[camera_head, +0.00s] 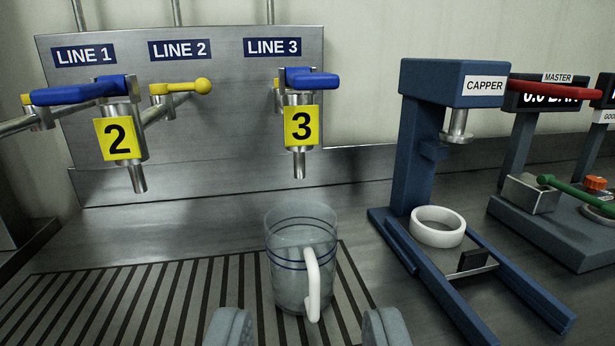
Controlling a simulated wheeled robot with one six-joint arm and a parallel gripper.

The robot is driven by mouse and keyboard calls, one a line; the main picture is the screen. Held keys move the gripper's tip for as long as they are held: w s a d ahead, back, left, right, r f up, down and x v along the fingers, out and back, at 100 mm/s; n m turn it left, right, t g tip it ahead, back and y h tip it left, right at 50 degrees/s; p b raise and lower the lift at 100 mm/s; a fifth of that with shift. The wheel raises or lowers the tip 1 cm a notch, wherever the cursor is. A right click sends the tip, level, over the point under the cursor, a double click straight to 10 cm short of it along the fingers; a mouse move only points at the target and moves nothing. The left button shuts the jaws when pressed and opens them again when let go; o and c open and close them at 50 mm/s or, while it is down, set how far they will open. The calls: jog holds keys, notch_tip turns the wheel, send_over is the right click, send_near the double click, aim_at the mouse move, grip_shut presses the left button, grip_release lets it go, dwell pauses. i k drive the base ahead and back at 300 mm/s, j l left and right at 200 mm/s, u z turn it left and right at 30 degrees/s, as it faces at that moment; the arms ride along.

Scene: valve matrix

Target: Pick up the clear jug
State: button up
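The clear jug (288,262) stands upright on the slatted drain grate, below the spout marked 3. It has dark blue bands and a white handle (313,284) that faces me. It looks empty. My gripper (307,335) shows at the bottom edge, with its two grey rounded fingertips apart, one on each side of the handle's line. The fingers are nearer to me than the jug, with nothing between them.
The slatted grate (110,300) fills the lower left. Spout 3 (300,160) hangs above and behind the jug; spout 2 (137,175) is to its left. The blue capper (418,150), with a white ring (438,227), stands right. A gauge station (550,225) is farther right.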

aim_at(301, 236)
jog(key=u, duration=1.25)
jog(key=z, duration=1.25)
jog(key=k+l+u, duration=0.25)
jog(key=u, duration=0.2)
jog(key=k+l+u, duration=0.3)
jog(key=u, duration=0.15)
